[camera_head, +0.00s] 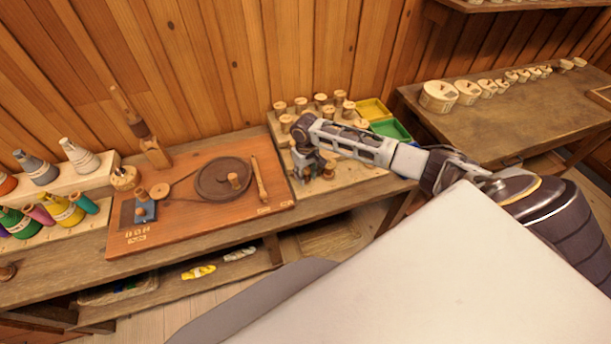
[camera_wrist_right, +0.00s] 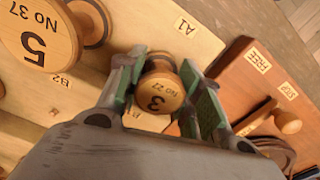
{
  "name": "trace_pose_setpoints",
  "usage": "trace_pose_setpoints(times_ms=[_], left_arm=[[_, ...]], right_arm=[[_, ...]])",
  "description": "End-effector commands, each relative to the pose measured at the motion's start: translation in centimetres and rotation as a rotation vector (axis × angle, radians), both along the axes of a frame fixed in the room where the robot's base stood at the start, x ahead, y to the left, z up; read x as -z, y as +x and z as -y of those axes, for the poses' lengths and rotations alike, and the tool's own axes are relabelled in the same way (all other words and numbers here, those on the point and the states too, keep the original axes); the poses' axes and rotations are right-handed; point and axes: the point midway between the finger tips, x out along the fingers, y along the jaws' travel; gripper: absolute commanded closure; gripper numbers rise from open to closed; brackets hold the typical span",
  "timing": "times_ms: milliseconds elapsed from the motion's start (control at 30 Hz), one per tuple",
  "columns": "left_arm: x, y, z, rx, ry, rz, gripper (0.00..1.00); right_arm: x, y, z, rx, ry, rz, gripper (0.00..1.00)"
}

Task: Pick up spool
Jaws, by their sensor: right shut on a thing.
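In the right wrist view a turned wooden spool (camera_wrist_right: 160,94) marked "3" and "No 22" sits between the two green-lined fingers of my right gripper (camera_wrist_right: 162,78), which is shut on it. The spool's end faces the camera. In the head view my right gripper (camera_head: 313,168) points down over the front part of the pale spool board (camera_head: 365,178); the arm partly hides the board. Whether the spool touches the board is hard to tell. A larger spool (camera_wrist_right: 38,42) marked "5" and "No 37" stands nearby on the board. My left gripper is not in view.
Several spools (camera_head: 320,99) stand at the back of the board, near a yellow tray (camera_head: 374,108) and a green tray (camera_head: 391,130). Left is a reddish board with a dark wheel (camera_head: 223,179) and pegs. Coloured thread cones (camera_head: 63,210) stand far left. Round boxes (camera_head: 438,95) line the right table.

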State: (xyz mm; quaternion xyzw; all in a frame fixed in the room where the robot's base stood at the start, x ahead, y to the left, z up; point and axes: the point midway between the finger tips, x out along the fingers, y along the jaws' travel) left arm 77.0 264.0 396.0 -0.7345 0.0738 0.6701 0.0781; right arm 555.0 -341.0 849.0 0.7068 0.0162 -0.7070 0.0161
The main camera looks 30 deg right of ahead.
Motion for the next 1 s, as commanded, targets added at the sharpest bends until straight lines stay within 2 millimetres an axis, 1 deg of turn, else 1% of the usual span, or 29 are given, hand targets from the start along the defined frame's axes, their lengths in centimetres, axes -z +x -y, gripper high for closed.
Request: trace_pose_setpoints(times_ms=[167, 500, 600, 800, 1000], left_arm=[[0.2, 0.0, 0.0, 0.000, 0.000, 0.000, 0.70], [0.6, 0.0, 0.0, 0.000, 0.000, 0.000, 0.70], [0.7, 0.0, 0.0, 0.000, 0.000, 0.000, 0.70], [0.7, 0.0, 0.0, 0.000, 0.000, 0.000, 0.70], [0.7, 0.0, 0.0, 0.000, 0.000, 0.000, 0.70]], right_arm=[[-1.9, 0.0, 0.0, -0.001, 0.000, 0.002, 0.82], [-6.9, 0.1, 0.0, 0.000, 0.000, 0.003, 0.82], [-8.0, 0.1, 0.0, 0.000, 0.000, 0.002, 0.82], [-9.1, 0.0, 0.0, 0.000, 0.000, 0.000, 0.82], [-9.3, 0.0, 0.0, 0.000, 0.000, 0.000, 0.82]])
